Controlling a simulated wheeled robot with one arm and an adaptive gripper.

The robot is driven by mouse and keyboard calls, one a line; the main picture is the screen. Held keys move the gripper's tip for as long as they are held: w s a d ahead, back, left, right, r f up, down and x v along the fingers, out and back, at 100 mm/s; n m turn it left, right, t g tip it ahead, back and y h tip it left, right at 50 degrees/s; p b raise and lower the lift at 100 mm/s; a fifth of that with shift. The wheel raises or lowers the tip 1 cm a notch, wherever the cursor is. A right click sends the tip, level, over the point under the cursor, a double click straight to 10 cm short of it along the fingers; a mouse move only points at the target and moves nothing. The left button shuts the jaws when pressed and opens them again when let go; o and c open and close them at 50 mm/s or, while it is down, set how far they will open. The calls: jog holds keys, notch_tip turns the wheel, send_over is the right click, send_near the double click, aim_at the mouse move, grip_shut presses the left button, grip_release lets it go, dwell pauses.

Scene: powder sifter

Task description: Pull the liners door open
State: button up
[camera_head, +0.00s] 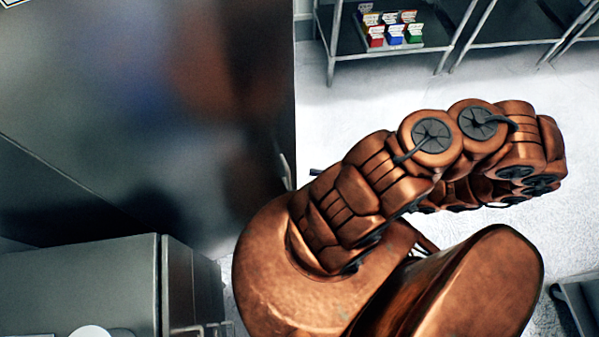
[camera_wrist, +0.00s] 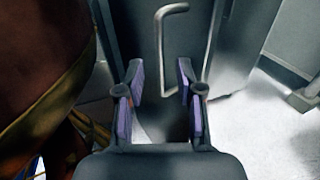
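A tall metal cabinet with a smooth, reflective front (camera_head: 150,110) fills the left of the head view. A thin handle (camera_head: 284,168) shows at its right edge. In the wrist view, a grey metal door panel (camera_wrist: 150,20) carries a curved bar handle (camera_wrist: 161,40). A second, longer bar (camera_wrist: 213,45) stands to its right. No label tells which door is the liners door.
A lower grey cabinet (camera_head: 80,285) stands at the bottom left, with a small handle (camera_head: 200,328). A metal shelf (camera_head: 345,40) with small coloured boxes (camera_head: 392,30) stands at the back. Pale floor (camera_head: 500,85) is clear between shelf and arm.

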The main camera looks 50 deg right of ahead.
jog(key=shift+v, duration=2.15)
